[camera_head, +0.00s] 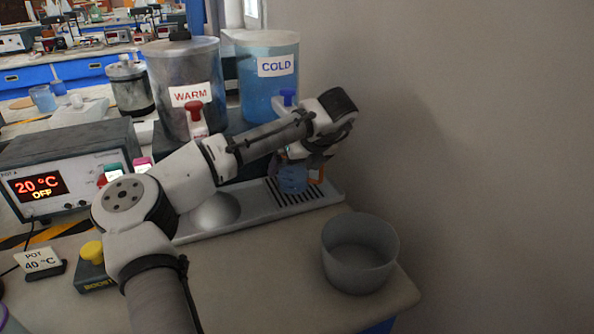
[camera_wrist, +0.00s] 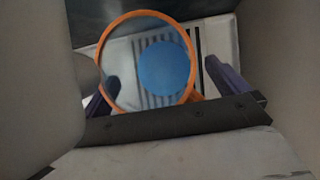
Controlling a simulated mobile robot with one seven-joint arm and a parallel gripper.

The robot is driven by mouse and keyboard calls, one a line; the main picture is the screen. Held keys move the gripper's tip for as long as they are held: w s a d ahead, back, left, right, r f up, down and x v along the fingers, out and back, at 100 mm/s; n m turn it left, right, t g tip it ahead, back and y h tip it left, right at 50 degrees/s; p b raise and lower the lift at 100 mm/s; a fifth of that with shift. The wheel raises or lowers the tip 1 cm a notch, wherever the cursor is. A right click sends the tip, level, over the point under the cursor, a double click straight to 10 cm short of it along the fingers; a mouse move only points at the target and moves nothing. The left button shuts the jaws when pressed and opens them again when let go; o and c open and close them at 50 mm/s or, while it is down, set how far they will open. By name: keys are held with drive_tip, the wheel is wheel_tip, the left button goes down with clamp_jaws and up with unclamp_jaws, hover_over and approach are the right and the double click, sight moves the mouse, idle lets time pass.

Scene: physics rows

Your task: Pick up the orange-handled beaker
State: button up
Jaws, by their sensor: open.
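The orange-handled beaker (camera_head: 293,178) is small and blue and appears upright over the slotted right part of the drip tray (camera_head: 333,191), below the cold tank. Its orange handle (camera_head: 318,174) shows on its right side. My gripper (camera_head: 300,157) is over the beaker and partly hides its top. In the wrist view the beaker (camera_wrist: 163,68) shows as an orange ring with a blue disc inside it. The dark purple fingers of my gripper (camera_wrist: 163,75) are open, one on each side of it. I cannot tell whether either finger touches it.
A tank marked WARM (camera_head: 180,75) and one marked COLD (camera_head: 268,70) stand behind my arm. A grey bowl (camera_head: 360,275) stands at the front right. A heater box reading 20 °C (camera_head: 60,165) is at left. The wall is close on the right.

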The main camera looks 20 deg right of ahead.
drive_tip(key=shift+w+f, duration=0.15)
drive_tip(key=shift+f, duration=0.1)
drive_tip(key=c, duration=1.1)
drive_tip(key=shift+c, duration=0.8)
drive_tip(key=shift+r, duration=0.15)
